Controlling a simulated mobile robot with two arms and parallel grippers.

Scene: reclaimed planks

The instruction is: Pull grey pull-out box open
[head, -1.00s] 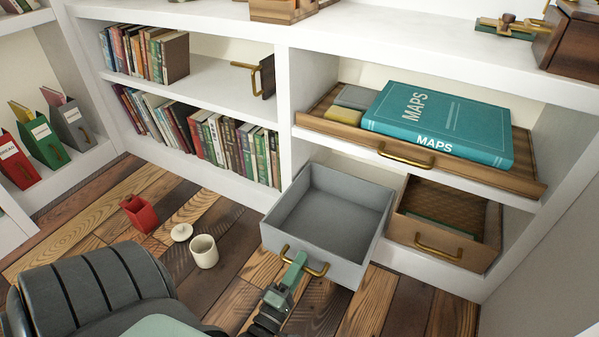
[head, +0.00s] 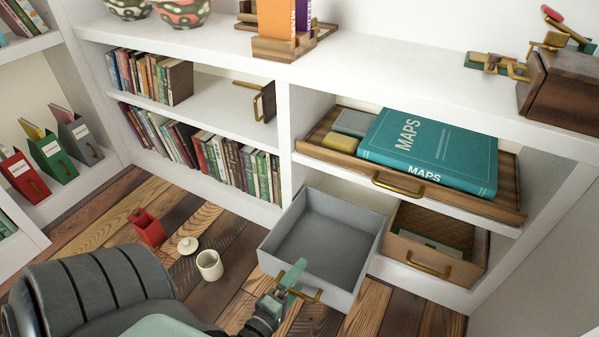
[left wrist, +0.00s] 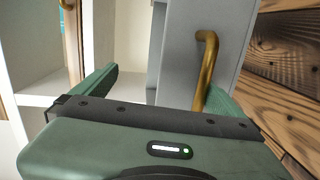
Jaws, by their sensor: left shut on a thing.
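The grey pull-out box (head: 318,250) stands well out from the lower middle shelf compartment, empty and open at the top. Its brass handle (head: 314,297) is on the front face and also shows in the left wrist view (left wrist: 207,62). My left gripper (head: 291,278), with green fingers, is at the handle's left part in the head view and is shut on it. In the left wrist view the handle's end goes behind the right finger; the contact itself is hidden. My right gripper is not in view.
A wooden drawer (head: 436,243) stands just right of the grey box. Above is a wooden tray (head: 510,205) with a teal MAPS book (head: 430,150). On the plank floor left are a cream mug (head: 209,265), its lid (head: 188,246) and a red holder (head: 148,228).

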